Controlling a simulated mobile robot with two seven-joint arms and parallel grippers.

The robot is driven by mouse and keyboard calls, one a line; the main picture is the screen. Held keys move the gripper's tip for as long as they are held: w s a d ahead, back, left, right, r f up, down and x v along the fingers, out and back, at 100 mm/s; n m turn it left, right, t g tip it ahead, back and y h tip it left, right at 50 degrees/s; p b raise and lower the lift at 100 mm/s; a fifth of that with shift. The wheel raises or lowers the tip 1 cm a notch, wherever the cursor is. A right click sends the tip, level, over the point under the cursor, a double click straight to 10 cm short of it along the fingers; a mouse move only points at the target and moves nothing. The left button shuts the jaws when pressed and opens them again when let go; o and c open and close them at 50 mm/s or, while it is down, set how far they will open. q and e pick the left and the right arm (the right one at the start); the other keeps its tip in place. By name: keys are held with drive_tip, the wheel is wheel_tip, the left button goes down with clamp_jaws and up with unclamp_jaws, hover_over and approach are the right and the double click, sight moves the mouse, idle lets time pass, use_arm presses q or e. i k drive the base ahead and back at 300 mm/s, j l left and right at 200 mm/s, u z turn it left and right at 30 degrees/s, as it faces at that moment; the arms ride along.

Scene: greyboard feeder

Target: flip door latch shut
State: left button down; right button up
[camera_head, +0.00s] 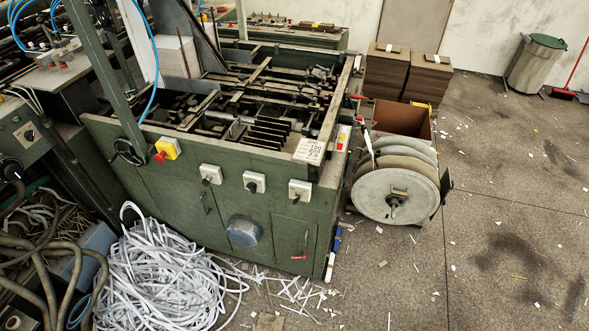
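A green feeder machine (165,190) stands in the middle of the head view. Its front has a small door panel (287,236) at the lower right. The door looks flush with the front; I cannot tell whether the latch is engaged. Another thin handle (205,203) is on a panel further left. Neither of my grippers is in view.
A heap of white paper strips (165,275) lies on the floor before the machine, with thick hoses (40,255) to its left. A strip reel (395,195) stands at the right. Scraps litter the floor before the door. The floor further right is mostly open.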

sight(304, 256)
drive_tip(key=j+z, duration=0.25)
drive_tip(key=j, duration=0.3)
drive_tip(key=j+z, duration=0.25)
drive_tip(key=j, duration=0.3)
drive_tip(key=l+u, duration=0.5)
drive_tip(key=l, duration=0.5)
drive_tip(key=k+l+u, duration=0.1)
drive_tip(key=l+u, duration=0.35)
drive_tip(key=l, duration=0.6)
drive_tip(key=i+j+u, duration=0.1)
drive_tip(key=i+j, duration=0.15)
drive_tip(key=i, duration=0.3)
drive_tip(key=i+j+u, duration=0.1)
drive_tip(key=i, duration=0.45)
